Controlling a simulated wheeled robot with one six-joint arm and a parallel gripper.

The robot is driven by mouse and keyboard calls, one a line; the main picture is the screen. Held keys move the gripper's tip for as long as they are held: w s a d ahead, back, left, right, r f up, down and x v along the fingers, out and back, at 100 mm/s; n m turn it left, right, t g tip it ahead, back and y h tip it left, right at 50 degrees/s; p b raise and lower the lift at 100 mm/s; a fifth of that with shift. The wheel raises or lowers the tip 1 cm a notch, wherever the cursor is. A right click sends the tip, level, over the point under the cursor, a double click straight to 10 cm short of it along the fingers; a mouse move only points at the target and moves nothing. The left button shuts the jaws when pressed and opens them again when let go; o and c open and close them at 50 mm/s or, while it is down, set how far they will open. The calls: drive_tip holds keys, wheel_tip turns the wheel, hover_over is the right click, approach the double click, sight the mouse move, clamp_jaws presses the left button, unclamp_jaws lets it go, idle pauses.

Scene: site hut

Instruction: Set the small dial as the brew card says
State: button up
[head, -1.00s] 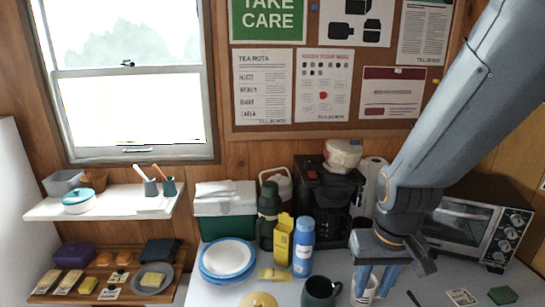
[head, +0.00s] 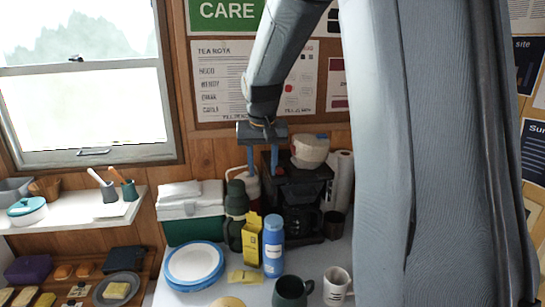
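My gripper (head: 263,163) hangs with its two blue fingers pointing down and spread apart, with nothing between them. In the picture it overlaps the left top corner of the black coffee maker (head: 296,188); I cannot tell whether it touches it. A glass jug (head: 299,222) sits in the coffee maker. I cannot make out a small dial on the coffee maker. I cannot pick out a brew card; several papers are pinned on the board (head: 228,123), their small print unreadable. My arm covers the right of the counter.
A blue bottle (head: 273,246), yellow carton (head: 251,238), dark green flask (head: 236,208), dark mug (head: 292,293), white mug (head: 337,285) and plates (head: 194,264) crowd the counter in front.

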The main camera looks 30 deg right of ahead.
drive_tip(key=w+d+r+m, duration=0.2)
drive_tip(key=w+d+r, duration=0.4)
drive_tip(key=w+d, duration=0.1)
drive_tip(key=shift+h, duration=0.4)
drive_tip(key=shift+p+x, duration=0.95)
drive_tip(key=shift+x, duration=3)
drive_tip(key=shift+d, duration=0.1)
clamp_jaws()
